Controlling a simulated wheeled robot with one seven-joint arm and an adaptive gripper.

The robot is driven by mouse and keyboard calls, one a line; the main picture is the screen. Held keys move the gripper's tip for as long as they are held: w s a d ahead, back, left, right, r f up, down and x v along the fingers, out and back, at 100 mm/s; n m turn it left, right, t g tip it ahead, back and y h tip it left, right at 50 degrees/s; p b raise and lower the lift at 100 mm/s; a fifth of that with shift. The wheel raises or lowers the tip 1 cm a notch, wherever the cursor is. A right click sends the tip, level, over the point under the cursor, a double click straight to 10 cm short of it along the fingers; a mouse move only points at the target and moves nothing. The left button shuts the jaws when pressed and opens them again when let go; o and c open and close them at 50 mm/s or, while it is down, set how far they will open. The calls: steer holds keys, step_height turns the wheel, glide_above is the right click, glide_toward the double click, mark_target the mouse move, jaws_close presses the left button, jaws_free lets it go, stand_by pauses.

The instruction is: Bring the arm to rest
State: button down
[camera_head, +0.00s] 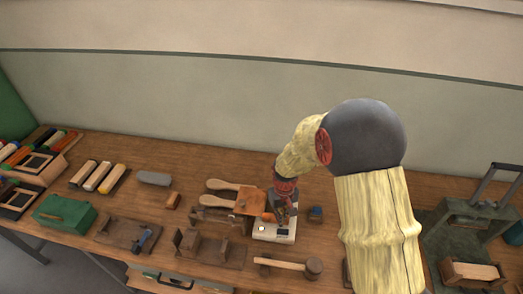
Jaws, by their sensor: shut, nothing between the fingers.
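My arm, clad in pale yellow with a dark grey rounded joint, reaches over the workbench (147,180) from the lower right. My gripper (284,218) points down over a small white-topped block (273,234) near the middle of the bench. It is shut with nothing held. An orange-brown piece (268,217) shows just left of the fingers. At this size I cannot tell whether the fingertips touch the block.
Wooden paddles (222,185) lie left of my gripper, and a mallet (295,265) lies in front. A green box (64,214) and wooden fixtures (120,233) stand at left. A dark green press (465,235) stands at right. The wall behind is bare.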

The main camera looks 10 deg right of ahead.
steer(key=s+r+t+b, duration=0.2)
steer(key=s+r, duration=0.8)
steer(key=r, duration=0.4)
steer(key=s+r+m+t+b, duration=0.1)
steer(key=s+r+t, duration=0.2)
steer(key=s+r, duration=0.8)
step_height(320, 180, up, 3)
steer(key=shift+s+r+t+b, duration=0.15)
steer(key=shift+s+t+b, duration=0.1)
steer(key=shift+t+b, duration=0.1)
